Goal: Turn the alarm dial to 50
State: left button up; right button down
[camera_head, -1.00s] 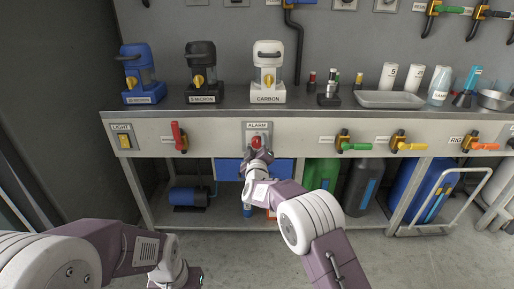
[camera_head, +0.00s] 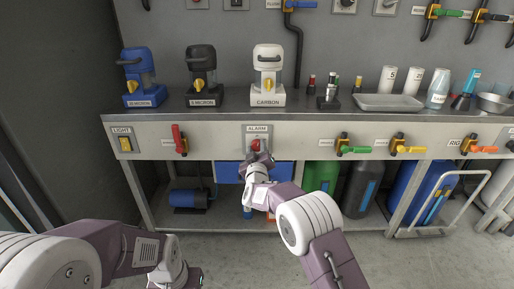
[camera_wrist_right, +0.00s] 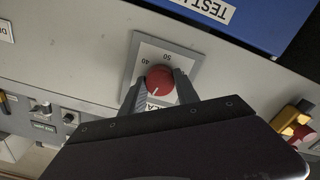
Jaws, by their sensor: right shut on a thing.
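The alarm dial is a red round knob (camera_head: 256,145) on a light grey plate, under an ALARM label, on the front panel below the counter. My right gripper (camera_head: 258,156) reaches it from below. In the right wrist view the two grey fingers (camera_wrist_right: 160,88) are shut on the sides of the red knob (camera_wrist_right: 160,79). The numbers 40 and 50 show on the plate (camera_wrist_right: 172,49) beside the knob. A white mark on the knob points toward the partly hidden ALARM label, away from 40 and 50. My left arm is at the lower left; its fingers do not show.
A light switch (camera_head: 125,143) and a red-handled valve (camera_head: 179,140) are left of the dial. Green (camera_head: 355,150) and yellow (camera_head: 409,149) valve handles are on the right. A carbon filter unit (camera_head: 268,75) stands on the counter above. A blue bin (camera_head: 283,171) sits below.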

jog(key=m, duration=0.3)
jog(key=shift+m+p, duration=0.35)
jog(key=shift+m, duration=0.05)
jog(key=m, duration=0.3)
jog(key=shift+m, duration=0.3)
jog(key=m, duration=0.3)
jog(key=shift+f+m+b, duration=0.1)
jog(key=shift+m+b, duration=0.3)
jog(key=m+b, duration=0.1)
jog(key=m, duration=0.3)
jog(key=shift+b, duration=0.35)
jog(key=m+b, duration=0.2)
jog(key=m, duration=0.2)
jog(key=shift+f, duration=0.1)
jog(key=m+b, duration=0.3)
jog(key=m, duration=0.1)
jog(key=shift+m, duration=0.3)
jog(key=m+b, duration=0.4)
jog(key=m, duration=0.1)
jog(key=shift+m+b, duration=1.5)
jog(key=shift+m, duration=0.6)
